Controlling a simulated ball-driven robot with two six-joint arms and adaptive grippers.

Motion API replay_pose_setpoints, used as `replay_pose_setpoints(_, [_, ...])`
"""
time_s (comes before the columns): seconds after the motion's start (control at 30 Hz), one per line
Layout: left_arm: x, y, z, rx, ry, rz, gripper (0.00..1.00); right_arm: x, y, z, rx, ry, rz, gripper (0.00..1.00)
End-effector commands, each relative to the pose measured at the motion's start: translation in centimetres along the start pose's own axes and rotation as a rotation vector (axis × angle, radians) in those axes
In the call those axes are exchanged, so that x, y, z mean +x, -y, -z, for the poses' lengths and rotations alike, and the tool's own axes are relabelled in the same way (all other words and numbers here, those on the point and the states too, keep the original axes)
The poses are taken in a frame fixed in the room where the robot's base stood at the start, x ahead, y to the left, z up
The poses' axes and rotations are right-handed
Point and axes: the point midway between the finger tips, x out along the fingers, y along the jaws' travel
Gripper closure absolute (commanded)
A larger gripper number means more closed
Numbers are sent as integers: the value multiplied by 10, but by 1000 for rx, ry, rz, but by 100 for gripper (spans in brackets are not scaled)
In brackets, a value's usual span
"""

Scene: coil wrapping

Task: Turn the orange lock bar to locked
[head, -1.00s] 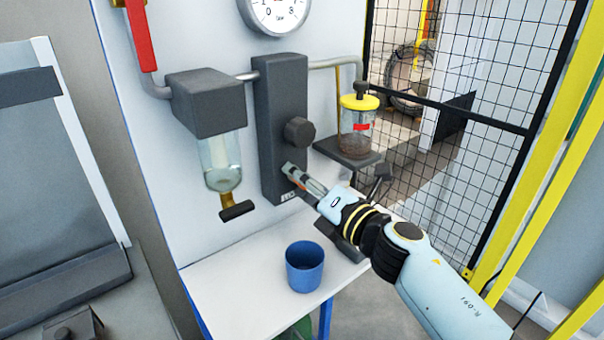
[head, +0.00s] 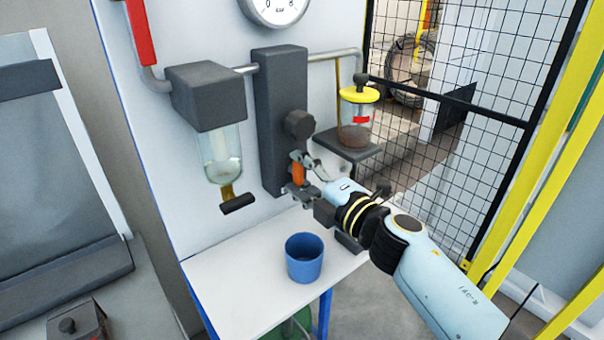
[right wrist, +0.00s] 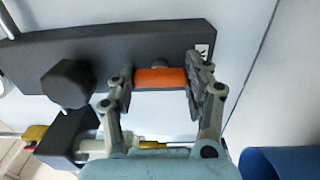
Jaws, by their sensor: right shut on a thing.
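The orange lock bar (head: 298,173) is on the lower front of the dark grey upright block (head: 278,110), below a dark knob (head: 299,125). In the head view the bar stands roughly upright, along the block's length. My right gripper (head: 301,175) is shut on the bar, with one finger at its upper end and one at its lower end. In the right wrist view the orange bar (right wrist: 160,77) spans between the two fingertips. A small white label (right wrist: 203,50) is partly hidden behind one finger. My left gripper is not in view.
A blue cup (head: 304,258) stands on the white shelf (head: 240,290) below. A clear bowl (head: 219,155) hangs left of the block. A yellow-lidded jar (head: 358,115) sits to the right, close above my arm. A mesh fence (head: 470,90) is further right.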

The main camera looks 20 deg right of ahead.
Motion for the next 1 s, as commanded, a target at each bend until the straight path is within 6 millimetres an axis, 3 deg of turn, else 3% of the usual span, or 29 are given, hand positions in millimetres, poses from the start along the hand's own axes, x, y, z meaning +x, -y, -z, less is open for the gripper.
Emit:
replay_pose_setpoints(0.4, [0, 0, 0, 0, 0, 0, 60, 0, 1, 0, 10, 1, 1, 82])
replay_pose_setpoints(0.43, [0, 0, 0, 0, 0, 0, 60, 0, 1, 0, 10, 1, 1, 48])
replay_pose_setpoints(0.6, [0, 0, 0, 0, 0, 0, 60, 0, 1, 0, 9, 0, 1, 26])
replay_pose_setpoints(0.87, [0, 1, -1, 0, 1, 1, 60, -1, 0, 0, 7, 0, 1, 25])
replay_pose_setpoints(1.0, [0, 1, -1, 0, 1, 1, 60, -11, 1, 0, 7, 1, 2, 25])
